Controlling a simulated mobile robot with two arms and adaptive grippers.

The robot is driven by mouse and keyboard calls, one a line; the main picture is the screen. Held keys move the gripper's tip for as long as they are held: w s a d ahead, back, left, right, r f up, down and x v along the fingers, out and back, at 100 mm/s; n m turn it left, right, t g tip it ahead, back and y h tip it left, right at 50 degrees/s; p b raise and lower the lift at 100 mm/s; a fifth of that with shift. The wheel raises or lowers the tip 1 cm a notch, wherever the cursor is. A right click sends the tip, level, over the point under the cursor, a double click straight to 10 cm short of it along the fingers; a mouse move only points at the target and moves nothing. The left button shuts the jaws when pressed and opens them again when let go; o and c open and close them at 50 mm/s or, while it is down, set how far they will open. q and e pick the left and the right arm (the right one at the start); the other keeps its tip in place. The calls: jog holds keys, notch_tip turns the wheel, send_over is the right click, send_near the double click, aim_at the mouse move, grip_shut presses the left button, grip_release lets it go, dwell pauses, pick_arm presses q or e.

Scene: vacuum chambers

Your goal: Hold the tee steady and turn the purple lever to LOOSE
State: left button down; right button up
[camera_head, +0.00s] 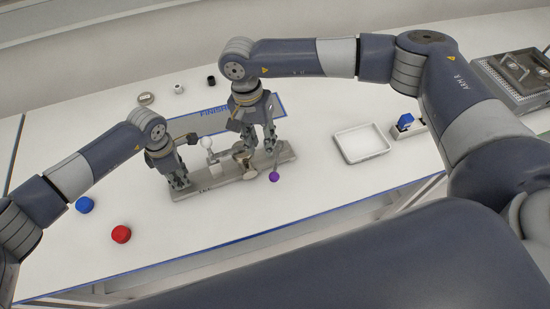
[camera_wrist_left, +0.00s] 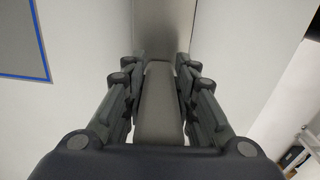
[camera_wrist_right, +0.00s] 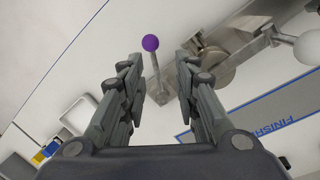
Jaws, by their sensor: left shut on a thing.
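The tee fixture is a long grey metal bar (camera_head: 222,178) on the table, with metal fittings (camera_head: 243,153) near its middle. The purple lever is a thin rod with a purple ball (camera_head: 273,177), pointing to the front of the table; the ball also shows in the right wrist view (camera_wrist_right: 150,43). My left gripper (camera_head: 180,186) is shut on the bar's left end, and the bar (camera_wrist_left: 158,105) runs between its fingers. My right gripper (camera_wrist_right: 158,62) is open above the lever, whose rod appears between the spread fingers without visible contact. The LOOSE marking is not readable.
A white-ball handle (camera_head: 206,142) rises left of the fittings. A blue-outlined FINISH area (camera_head: 200,122) lies behind the bar. A white tray (camera_head: 362,143) stands to the right. Blue (camera_head: 85,204) and red (camera_head: 121,234) caps lie front left. The front middle table is clear.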

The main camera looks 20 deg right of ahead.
aim_at(277, 164)
jog(key=shift+n+t+h, duration=0.4)
jog(key=shift+n+h, duration=0.1)
jog(key=shift+n, duration=0.3)
jog(key=d+f, duration=0.1)
jog(key=f, duration=0.2)
jog(key=d+f, duration=0.1)
jog(key=f, duration=0.3)
jog(key=d+f, duration=0.1)
jog(key=f, duration=0.3)
jog(key=shift+w+d, duration=0.15)
jog(key=shift+d, duration=0.25)
jog(key=shift+c, duration=0.6)
grip_shut()
jog(key=shift+f, duration=0.1)
